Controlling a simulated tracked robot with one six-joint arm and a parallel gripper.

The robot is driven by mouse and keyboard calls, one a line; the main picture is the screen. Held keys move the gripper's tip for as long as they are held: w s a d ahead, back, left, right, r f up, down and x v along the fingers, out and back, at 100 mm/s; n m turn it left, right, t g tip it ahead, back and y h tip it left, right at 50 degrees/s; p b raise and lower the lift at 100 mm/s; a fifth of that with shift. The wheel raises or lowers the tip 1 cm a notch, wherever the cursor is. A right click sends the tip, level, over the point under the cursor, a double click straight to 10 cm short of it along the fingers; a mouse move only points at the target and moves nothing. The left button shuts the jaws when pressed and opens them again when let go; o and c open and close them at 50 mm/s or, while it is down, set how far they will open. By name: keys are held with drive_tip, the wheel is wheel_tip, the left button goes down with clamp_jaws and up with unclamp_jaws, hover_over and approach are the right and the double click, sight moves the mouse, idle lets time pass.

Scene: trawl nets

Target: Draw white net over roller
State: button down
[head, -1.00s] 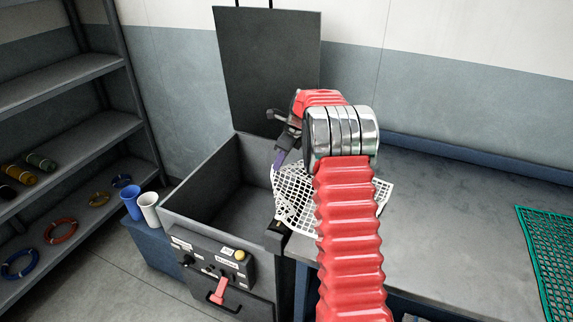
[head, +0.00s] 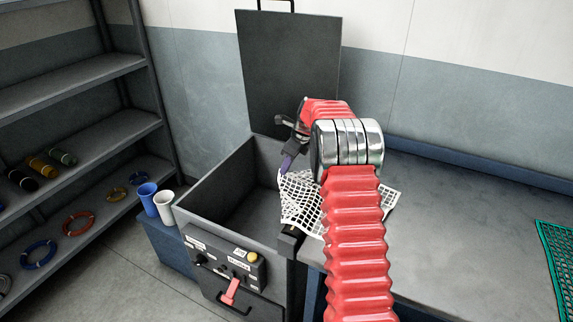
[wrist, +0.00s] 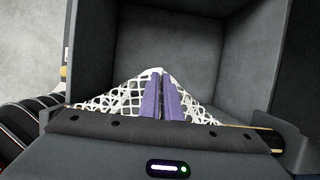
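The white net (head: 303,205) lies at the left end of the grey table and reaches over the edge of the open grey bin (head: 215,200). My gripper (head: 288,163) is above the bin's right side. In the wrist view its purple fingers (wrist: 161,98) are close together at the peak of the white net (wrist: 120,98), which slopes down on both sides like a tent. The fingers appear closed on the net. The roller is not clearly visible; the net and my gripper cover that edge. A thin yellowish rod (wrist: 240,127) shows at right in the wrist view.
The bin's dark lid (head: 290,75) stands upright behind it. A control panel with a red handle (head: 231,290) is on its front. Blue (head: 147,198) and white (head: 164,207) cups stand left.

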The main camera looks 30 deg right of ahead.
wheel_tip(320, 180, down, 8)
drive_tip(key=shift+r, duration=0.25)
idle(0.6)
drive_tip(key=c, duration=1.9)
unclamp_jaws()
drive_tip(key=shift+o, duration=0.2)
drive_tip(key=o, duration=0.6)
drive_tip(key=shift+c, duration=0.2)
drive_tip(key=o, duration=0.7)
drive_tip(key=shift+c, duration=0.2)
drive_tip(key=shift+r, duration=0.15)
